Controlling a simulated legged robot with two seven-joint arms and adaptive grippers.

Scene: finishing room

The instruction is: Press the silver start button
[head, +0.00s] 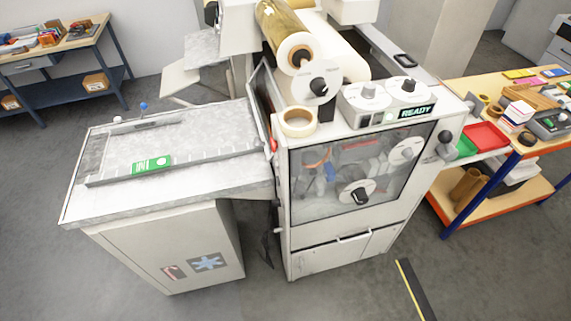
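A grey-white machine (305,245) stands in the middle of the head view. On its top sits a control box (352,112) with two round dials and a lit display reading READY (416,112). Small round buttons (378,119) show on the front face of the box, left of the display. They are too small to tell for certain which one is the silver start button. Neither of my grippers is in view, and nothing covers the front of the control box.
A feed table (75,205) with a green label extends left from the machine. A film roll (283,32) and a tape roll (298,121) are left of the control box. A cluttered workbench (460,92) stands right. The floor in front is clear except for a black-and-yellow strip (410,288).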

